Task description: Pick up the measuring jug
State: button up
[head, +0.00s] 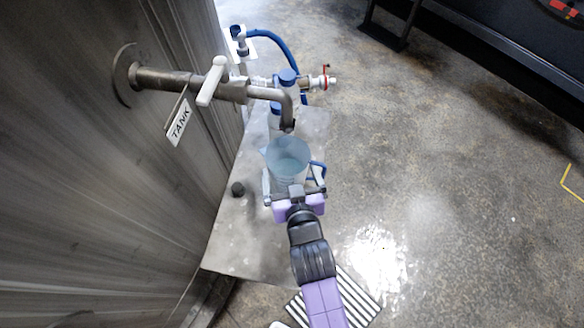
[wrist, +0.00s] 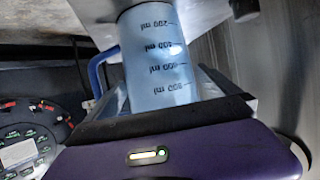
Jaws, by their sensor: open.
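The measuring jug (head: 288,158) is a translucent bluish jug with a blue handle on its right side in the head view. It stands on a grey metal shelf, just below the outlet of the tank pipe. My gripper (head: 294,182) is open at the jug, with one finger on each side of its body. In the wrist view the jug (wrist: 158,58) fills the upper middle, with printed ml marks appearing upside down. Its blue handle (wrist: 98,72) shows at the left. I cannot tell whether the fingers touch the jug.
The metal tank pipe with a white valve handle (head: 211,82) and a TANK label (head: 180,122) reaches out over the shelf (head: 250,235). A small black knob (head: 237,188) sits left.

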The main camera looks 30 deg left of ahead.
jog(key=shift+x, duration=1.35)
jog(key=shift+c, duration=0.2)
jog(key=c, duration=1.4)
jog(key=shift+r, duration=0.1)
jog(key=c, duration=0.3)
jog(key=shift+r, duration=0.15)
